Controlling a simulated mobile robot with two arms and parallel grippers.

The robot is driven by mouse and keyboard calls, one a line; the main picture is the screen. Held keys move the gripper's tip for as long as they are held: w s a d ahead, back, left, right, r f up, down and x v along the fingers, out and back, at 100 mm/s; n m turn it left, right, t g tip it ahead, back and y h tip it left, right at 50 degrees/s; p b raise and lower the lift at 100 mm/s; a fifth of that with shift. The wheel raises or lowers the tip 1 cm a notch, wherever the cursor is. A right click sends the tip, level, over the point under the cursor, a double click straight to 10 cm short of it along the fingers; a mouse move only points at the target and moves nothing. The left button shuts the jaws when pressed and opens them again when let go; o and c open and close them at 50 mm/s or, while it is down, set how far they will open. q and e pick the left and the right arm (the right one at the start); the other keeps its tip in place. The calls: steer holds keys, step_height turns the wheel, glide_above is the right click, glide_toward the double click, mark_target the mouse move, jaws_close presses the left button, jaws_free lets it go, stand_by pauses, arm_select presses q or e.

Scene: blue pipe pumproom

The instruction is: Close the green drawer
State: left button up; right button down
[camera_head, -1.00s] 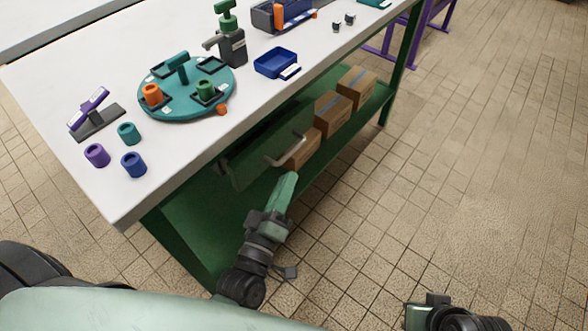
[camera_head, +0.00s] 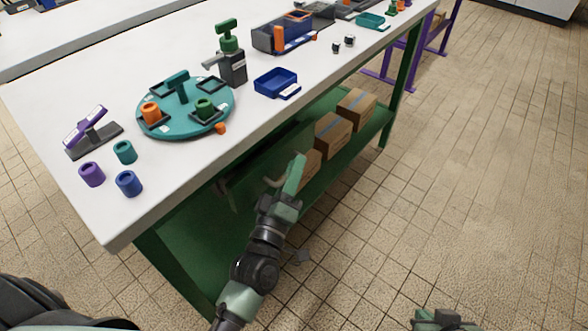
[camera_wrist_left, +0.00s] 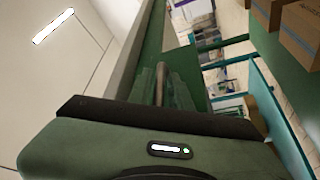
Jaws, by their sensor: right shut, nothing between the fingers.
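The green drawer (camera_head: 240,178) is under the front edge of the white-topped workbench, its front mostly in shadow and partly behind my left arm. Its pale bar handle (camera_head: 272,182) shows just left of my left gripper (camera_head: 296,170), whose green fingers point up and away at the drawer front. In the left wrist view the handle (camera_wrist_left: 161,82) stands beside the blurred green fingers (camera_wrist_left: 178,92); I cannot tell whether they touch or how far apart the fingers are. My right gripper (camera_head: 440,318) is shut and empty at the bottom right, partly cut off.
Several cardboard boxes (camera_head: 332,134) stand on the green lower shelf, close beyond my left gripper. The white tabletop (camera_head: 190,165) above holds a teal turntable (camera_head: 180,122), cups, a dispenser bottle and a blue tray. The tiled floor to the right is clear.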

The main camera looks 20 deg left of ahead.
arm_select(q)
jaws_close()
steer(key=shift+f, duration=0.1)
stand_by(1.2)
